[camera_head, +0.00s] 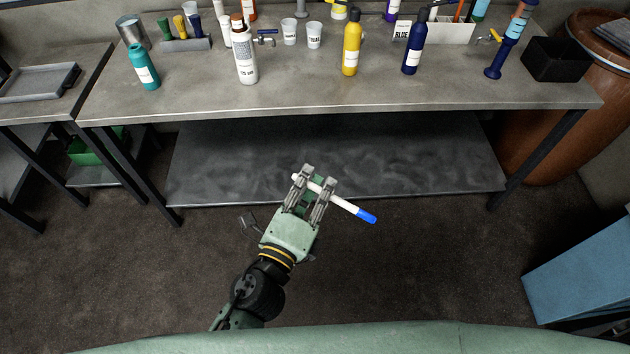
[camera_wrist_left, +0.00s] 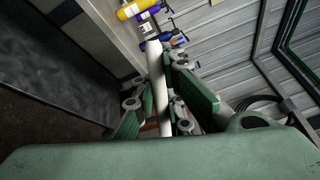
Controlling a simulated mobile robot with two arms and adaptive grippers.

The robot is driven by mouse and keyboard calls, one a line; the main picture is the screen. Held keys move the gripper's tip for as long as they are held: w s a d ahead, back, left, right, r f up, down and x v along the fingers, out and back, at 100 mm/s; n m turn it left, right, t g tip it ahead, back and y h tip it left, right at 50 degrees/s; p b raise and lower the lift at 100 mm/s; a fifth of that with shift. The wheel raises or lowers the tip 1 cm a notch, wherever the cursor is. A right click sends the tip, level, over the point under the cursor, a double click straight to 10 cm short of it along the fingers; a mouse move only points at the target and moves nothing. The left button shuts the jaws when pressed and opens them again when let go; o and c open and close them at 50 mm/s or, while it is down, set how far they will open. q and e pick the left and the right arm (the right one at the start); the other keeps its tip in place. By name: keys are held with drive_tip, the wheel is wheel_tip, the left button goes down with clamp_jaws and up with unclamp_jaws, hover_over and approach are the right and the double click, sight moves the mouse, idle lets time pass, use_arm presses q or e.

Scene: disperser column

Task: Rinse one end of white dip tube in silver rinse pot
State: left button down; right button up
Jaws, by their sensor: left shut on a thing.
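The white dip tube (camera_head: 345,205) has a blue end at the lower right and lies slanted across my left gripper (camera_head: 319,179). The gripper is shut on the tube, in front of and below the bench's front edge. In the left wrist view the white tube (camera_wrist_left: 160,85) runs between the green fingers. The silver rinse pot (camera_head: 131,33) stands upright at the back left of the bench, well apart from the tube. The inside of the pot cannot be made out. My right gripper is not in view.
The bench (camera_head: 290,95) carries a teal bottle (camera_head: 143,68), a white bottle (camera_head: 245,55), a yellow bottle (camera_head: 351,45), a dark blue bottle (camera_head: 414,45) and a black bin (camera_head: 556,60). The bench's front strip is clear. A lower shelf (camera_head: 330,160) is empty.

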use_arm(q)
drive_tip(key=m, duration=0.3)
drive_tip(key=shift+m, duration=0.3)
drive_tip(key=shift+r+m+p, duration=0.1)
drive_tip(key=shift+m+p, duration=0.25)
drive_tip(key=shift+m, duration=0.85)
drive_tip(key=m+p, duration=0.1)
drive_tip(key=m, duration=0.4)
drive_tip(key=shift+r+p, duration=0.1)
drive_tip(key=shift+p, duration=0.2)
drive_tip(key=m, duration=0.3)
drive_tip(key=shift+p, duration=0.35)
drive_tip(key=shift+f, duration=0.2)
